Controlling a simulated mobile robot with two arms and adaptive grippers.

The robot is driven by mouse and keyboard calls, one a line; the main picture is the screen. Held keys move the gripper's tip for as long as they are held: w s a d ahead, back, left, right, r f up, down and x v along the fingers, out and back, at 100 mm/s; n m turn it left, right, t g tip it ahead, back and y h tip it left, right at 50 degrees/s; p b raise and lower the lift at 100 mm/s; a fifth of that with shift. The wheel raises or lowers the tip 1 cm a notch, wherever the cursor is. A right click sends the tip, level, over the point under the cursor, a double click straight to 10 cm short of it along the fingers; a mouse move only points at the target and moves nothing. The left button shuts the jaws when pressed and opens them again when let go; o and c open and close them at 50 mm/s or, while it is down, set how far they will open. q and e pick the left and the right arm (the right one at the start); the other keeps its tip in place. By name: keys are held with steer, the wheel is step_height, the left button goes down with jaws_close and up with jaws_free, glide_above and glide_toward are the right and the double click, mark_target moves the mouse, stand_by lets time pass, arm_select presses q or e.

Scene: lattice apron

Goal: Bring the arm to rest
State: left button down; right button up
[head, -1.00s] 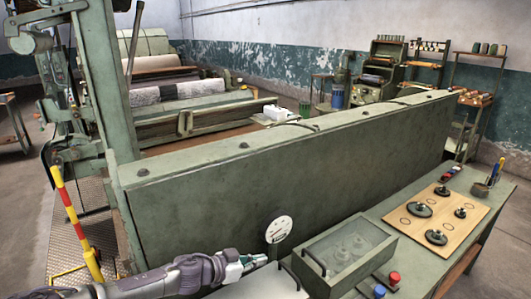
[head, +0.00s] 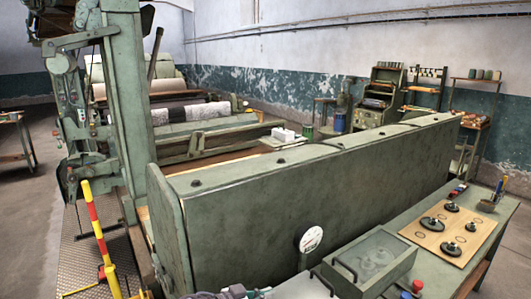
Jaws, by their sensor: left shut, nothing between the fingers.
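My left gripper (head: 262,292) shows only at the bottom edge of the head view. It is shut and empty, and most of it and its arm are cut off by the frame. It is left of the workbench's glass-lidded box (head: 347,278) and below the white round dial (head: 311,239), apart from the dial in the picture. My right gripper is not in view.
A long green machine beam (head: 300,205) stands across the middle. The workbench at right bears a wooden board (head: 431,240) with dark round parts, a red knob (head: 417,286) and a tool cup (head: 486,206). A red-yellow post (head: 97,235) stands at left.

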arm_select(q)
steer(key=s+d+n+t+y, duration=0.2)
steer(key=s+d+n+t, duration=0.15)
steer(key=s+d, duration=0.5)
steer(key=s+a+f+n+g+y, duration=0.3)
steer(key=s+a+g+y, duration=0.15)
steer(key=s+a, duration=1)
steer(key=s+a+f+n+g+y, duration=0.25)
steer(key=s+a+g+y, duration=0.2)
steer(key=s+a, duration=1)
step_height(320, 180, down, 33)
steer(key=s+b, duration=0.2)
steer(key=b, duration=0.3)
steer(key=s+a+f+g+b, duration=0.1)
steer(key=s+a+f+b, duration=0.1)
steer(key=s+f, duration=1.4)
step_height(320, 180, down, 2)
steer(key=shift+a+f+m+g+y+b, duration=0.15)
steer(key=shift+m+g+y+b, duration=0.2)
steer(key=shift+b, duration=0.25)
